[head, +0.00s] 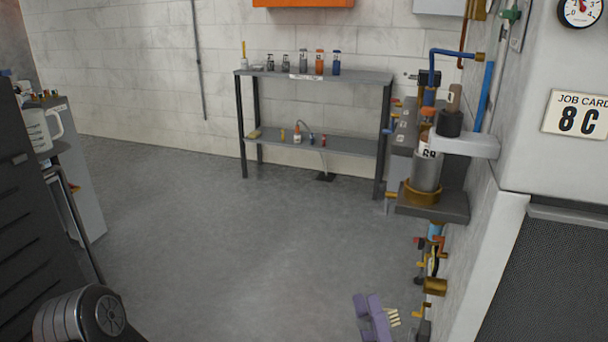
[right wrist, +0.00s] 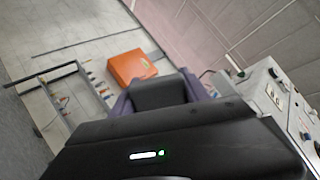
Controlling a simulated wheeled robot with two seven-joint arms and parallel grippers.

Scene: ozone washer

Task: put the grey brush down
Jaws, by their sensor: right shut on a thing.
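My right gripper (head: 368,304), with purple fingers, is low in the head view, above the floor right of the middle. It is shut on the grey brush, whose pale bristles (head: 393,317) stick out to the right of the fingers. The rest of the brush is mostly hidden there. In the right wrist view the purple fingers of the right gripper (right wrist: 160,92) stand either side of a dark grey block; I cannot tell whether that is part of the brush. My left gripper is not in view.
A grey two-level shelf (head: 350,76) with small bottles stands at the back wall. A wall unit (head: 468,145) with a clear cylinder and brass valves juts out at right. A jug (head: 38,130) stands at far left. An orange box (right wrist: 131,66) is on the wall. The middle floor is clear.

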